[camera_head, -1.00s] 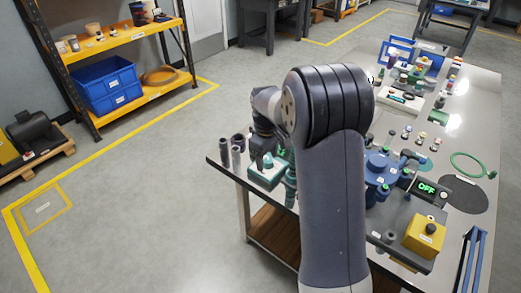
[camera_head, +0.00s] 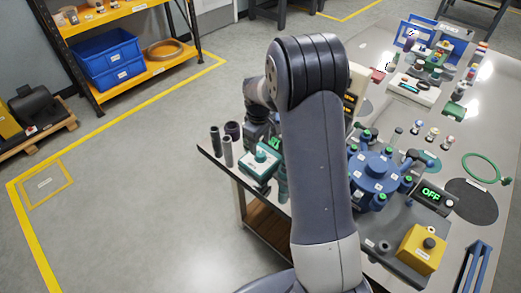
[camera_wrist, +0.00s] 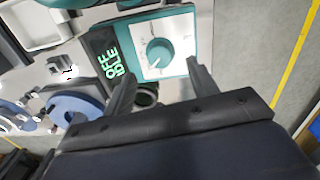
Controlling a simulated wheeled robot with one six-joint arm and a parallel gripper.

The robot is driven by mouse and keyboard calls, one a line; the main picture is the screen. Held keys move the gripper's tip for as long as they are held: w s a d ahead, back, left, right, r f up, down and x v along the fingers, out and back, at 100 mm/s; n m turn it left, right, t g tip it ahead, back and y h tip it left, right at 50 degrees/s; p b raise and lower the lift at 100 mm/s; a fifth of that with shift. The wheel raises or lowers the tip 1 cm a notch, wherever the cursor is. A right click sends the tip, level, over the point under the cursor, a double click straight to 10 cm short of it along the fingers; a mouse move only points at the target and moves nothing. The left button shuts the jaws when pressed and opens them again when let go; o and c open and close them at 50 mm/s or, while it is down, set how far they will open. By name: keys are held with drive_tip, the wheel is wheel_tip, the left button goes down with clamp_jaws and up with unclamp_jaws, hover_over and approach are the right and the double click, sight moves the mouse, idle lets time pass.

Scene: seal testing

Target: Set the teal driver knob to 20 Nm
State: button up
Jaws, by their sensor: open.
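The teal driver (camera_head: 257,172) is a teal box with a pale top near the table's left edge. In the wrist view its white dial face (camera_wrist: 178,34) shows the round teal knob (camera_wrist: 158,52). A white mark is on the knob, but the scale figures are too small to read. A dark display (camera_wrist: 108,58) beside the face shows green text like "OFF" and "IDLE". My gripper (camera_wrist: 158,82) is open and empty, its fingers apart at the near side of the dial face. The knob lies beyond the fingertips, between their lines. In the head view my arm hides the fingers.
Dark upright cylinders (camera_head: 227,150) stand left of the driver. A blue round fixture (camera_head: 376,172) and a yellow button box (camera_head: 421,250) stand on the table to the right. A display (camera_head: 430,193) reads "OFF". Open floor lies left of the table.

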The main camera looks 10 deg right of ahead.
sight(261, 154)
wheel_tip(261, 154, down, 5)
drive_tip(key=shift+d+f, duration=0.1)
idle(0.3)
drive_tip(key=c, duration=1)
drive_tip(key=shift+o, duration=0.2)
drive_tip(key=shift+w, duration=0.1)
